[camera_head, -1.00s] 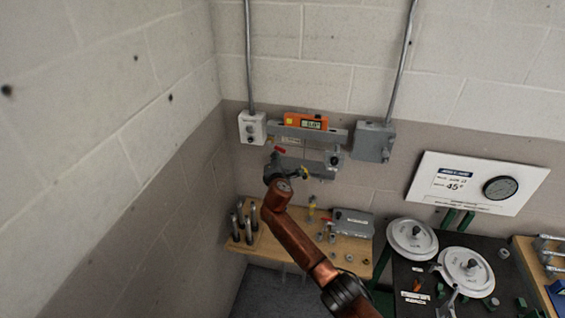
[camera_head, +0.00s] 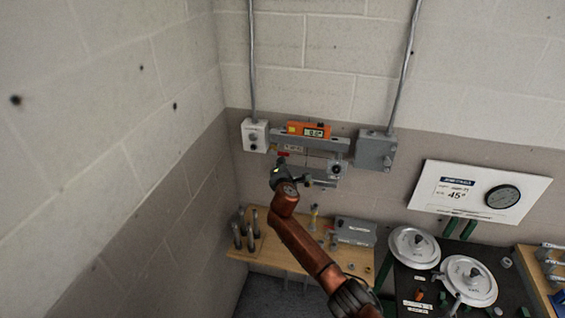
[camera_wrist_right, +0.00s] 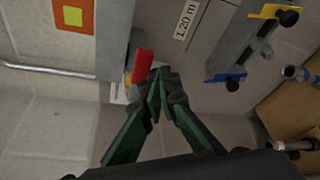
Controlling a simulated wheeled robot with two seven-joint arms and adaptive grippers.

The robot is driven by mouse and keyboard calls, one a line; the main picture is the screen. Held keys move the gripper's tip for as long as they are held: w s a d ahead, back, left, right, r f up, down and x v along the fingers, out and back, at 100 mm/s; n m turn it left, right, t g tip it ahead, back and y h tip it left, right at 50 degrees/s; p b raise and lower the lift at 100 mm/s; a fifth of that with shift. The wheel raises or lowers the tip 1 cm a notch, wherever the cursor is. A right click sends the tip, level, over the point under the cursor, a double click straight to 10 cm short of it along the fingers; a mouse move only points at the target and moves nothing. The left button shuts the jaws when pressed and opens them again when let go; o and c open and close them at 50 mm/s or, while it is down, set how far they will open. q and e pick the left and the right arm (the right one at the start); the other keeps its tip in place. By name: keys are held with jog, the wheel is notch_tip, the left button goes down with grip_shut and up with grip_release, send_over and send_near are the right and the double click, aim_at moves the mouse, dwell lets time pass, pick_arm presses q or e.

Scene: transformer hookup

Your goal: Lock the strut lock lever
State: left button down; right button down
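The red lever (camera_wrist_right: 143,66), which I take for the strut lock lever, sticks out beside a grey wall bracket in the right wrist view. In the head view only a small red spot (camera_head: 283,154) shows there, just above my gripper. My right gripper (camera_wrist_right: 159,82) has its dark fingertips together, close beside the lever's lower end. I cannot tell if they touch it, and nothing shows between them. In the head view the right gripper (camera_head: 280,171) is at the left end of the lower grey strut (camera_head: 318,178). My left gripper is out of view.
An orange digital level (camera_head: 309,131) sits on the upper grey rail (camera_head: 333,145). Grey boxes (camera_head: 375,150) (camera_head: 255,136) flank it. A wooden shelf (camera_head: 272,258) below carries upright cylinders and a grey case (camera_head: 355,231). White discs (camera_head: 468,281) lie on the dark table at right.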

jog(key=shift+w+r, duration=0.1)
jog(key=shift+r, duration=0.6)
jog(key=shift+f, duration=0.1)
notch_tip(320, 180, down, 6)
jog(key=b, duration=0.4)
jog(key=s+a+r, duration=0.2)
jog(key=s+r, duration=0.2)
jog(key=s, duration=0.5)
jog(key=shift+s, duration=0.2)
jog(key=shift+a, duration=0.15)
